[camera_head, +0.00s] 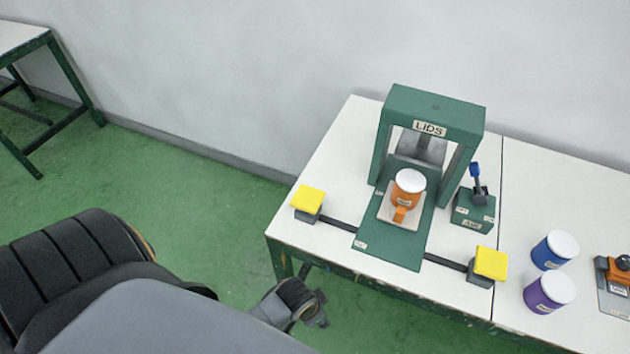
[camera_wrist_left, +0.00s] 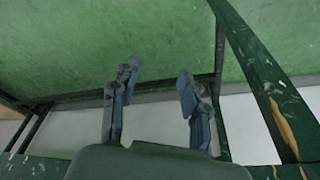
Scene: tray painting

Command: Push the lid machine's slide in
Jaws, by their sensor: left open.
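The lid machine (camera_head: 430,112) is a green frame marked LIDS on a white table. Its slide, a pale plate (camera_head: 384,210), is out in front of the frame on the green base (camera_head: 388,247). An orange cup (camera_head: 405,195) with a white top stands upright on the plate, its handle towards the front. My left gripper (camera_head: 318,312) is at the table's front left corner, apart from the machine. In the left wrist view its fingers (camera_wrist_left: 156,82) are spread, with nothing between them. My right gripper is not in view.
Yellow pads (camera_head: 308,199) and (camera_head: 490,263) flank the base on dark bars. A green box with a blue-tipped lever (camera_head: 473,208) stands right of the machine. Blue (camera_head: 553,251) and purple (camera_head: 548,292) white-topped containers stand farther right. The table's left front corner is clear.

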